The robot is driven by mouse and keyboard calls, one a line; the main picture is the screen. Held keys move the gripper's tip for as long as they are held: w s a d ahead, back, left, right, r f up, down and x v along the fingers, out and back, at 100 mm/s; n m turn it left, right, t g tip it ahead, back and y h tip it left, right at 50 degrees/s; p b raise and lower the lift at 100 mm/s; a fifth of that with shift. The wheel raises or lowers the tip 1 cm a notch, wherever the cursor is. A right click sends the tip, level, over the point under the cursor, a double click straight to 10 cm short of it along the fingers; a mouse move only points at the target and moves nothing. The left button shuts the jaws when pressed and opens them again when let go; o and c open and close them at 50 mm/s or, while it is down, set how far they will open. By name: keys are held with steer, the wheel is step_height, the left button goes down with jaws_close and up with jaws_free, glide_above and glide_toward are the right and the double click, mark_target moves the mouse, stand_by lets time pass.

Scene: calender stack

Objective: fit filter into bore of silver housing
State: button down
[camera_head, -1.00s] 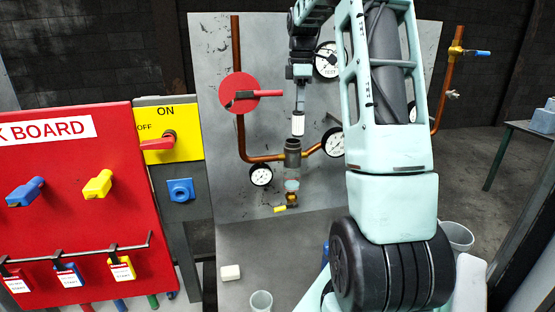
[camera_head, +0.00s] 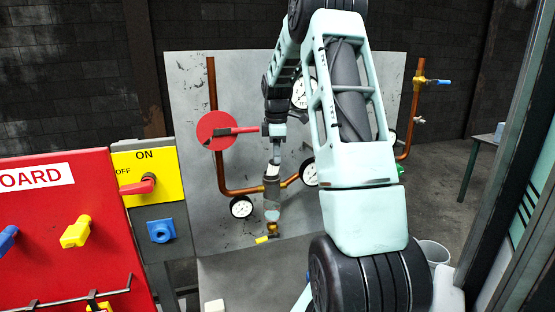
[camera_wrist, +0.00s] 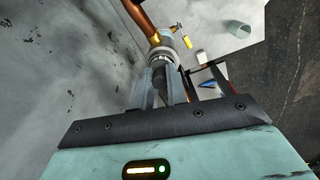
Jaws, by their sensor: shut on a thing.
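The silver housing (camera_head: 271,190) stands upright on the copper pipe line in front of the grey panel. My gripper (camera_head: 275,160) points down at its top and is shut on the white filter. In the wrist view the fingertips (camera_wrist: 162,72) are at the open upper rim of the housing (camera_wrist: 176,46).
A red disc with a lever (camera_head: 214,131) is left of the housing, and a gauge (camera_head: 241,207) is low on the left. Copper pipe (camera_head: 237,191) runs beside the housing. A yellow ON/OFF switch (camera_head: 150,182) and red board (camera_head: 60,235) stand at the left.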

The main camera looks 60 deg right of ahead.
mark_target(272, 161)
steer(key=c, duration=1.4)
jaws_free()
steer(key=shift+y, duration=0.3)
steer(key=f, duration=0.1)
steer(key=w+a+f, duration=0.1)
steer(key=w+f, duration=0.1)
steer(key=f, duration=0.1)
steer(key=shift+w+a, duration=0.15)
steer(key=shift+a, duration=0.1)
steer(key=shift+r, duration=0.15)
steer(key=shift+d+r, duration=0.1)
steer(key=shift+r, duration=0.15)
step_height(272, 161, up, 12)
steer(key=b, duration=0.2)
steer(key=shift+s+d, duration=0.25)
steer(key=shift+s, duration=0.05)
steer(key=shift+s+f, duration=0.1)
steer(key=shift+f, duration=0.05)
